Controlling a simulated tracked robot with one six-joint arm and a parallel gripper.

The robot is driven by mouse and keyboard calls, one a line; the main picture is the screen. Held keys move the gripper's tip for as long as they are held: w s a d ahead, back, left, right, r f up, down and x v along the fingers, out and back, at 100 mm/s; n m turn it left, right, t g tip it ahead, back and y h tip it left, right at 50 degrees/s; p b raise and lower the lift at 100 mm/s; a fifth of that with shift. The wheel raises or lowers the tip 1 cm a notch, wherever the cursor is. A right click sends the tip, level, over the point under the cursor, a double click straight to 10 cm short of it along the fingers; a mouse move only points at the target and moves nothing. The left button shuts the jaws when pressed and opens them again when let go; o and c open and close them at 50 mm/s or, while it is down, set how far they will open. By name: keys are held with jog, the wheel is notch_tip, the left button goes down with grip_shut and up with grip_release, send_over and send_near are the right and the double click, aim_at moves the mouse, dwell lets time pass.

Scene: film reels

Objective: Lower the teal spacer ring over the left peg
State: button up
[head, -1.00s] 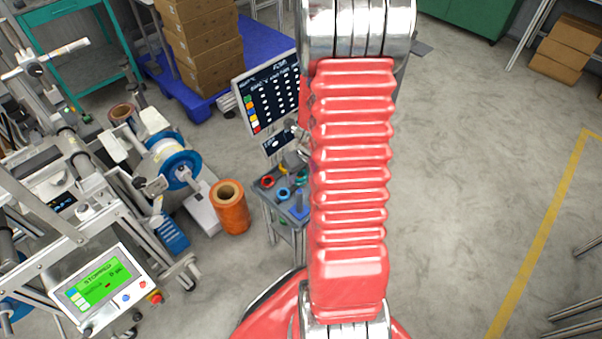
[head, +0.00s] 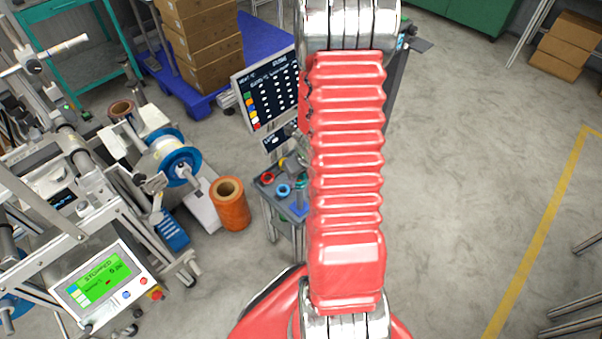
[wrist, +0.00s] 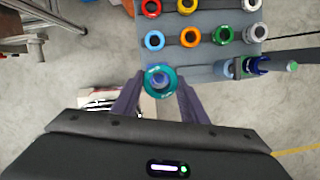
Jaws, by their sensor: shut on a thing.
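The teal spacer ring (wrist: 147,75) is held between the two fingers of my gripper (wrist: 160,92) in the wrist view. The gripper is shut on it. A blue round shape, apparently the top of the left peg (wrist: 160,82), shows through the ring's hole, roughly centred. I cannot tell whether the ring is above the peg tip or around it. My arm hides the gripper there. The right peg (wrist: 291,66) stands to the right with dark blue on it.
A grey cart top (wrist: 205,53) carries two rows of coloured rings, including a red ring (wrist: 151,7), an orange ring (wrist: 154,41) and a green ring (wrist: 223,35). A screen (head: 267,92) stands behind the cart. An orange roll (head: 230,205) stands on the floor to its left.

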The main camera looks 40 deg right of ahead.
jog(key=shift+f, duration=0.6)
jog(key=shift+f, duration=3.65)
dwell(1.7)
jog(key=o, duration=1.2)
jog(key=shift+s+r, duration=0.1)
jog(key=shift+r, duration=0.05)
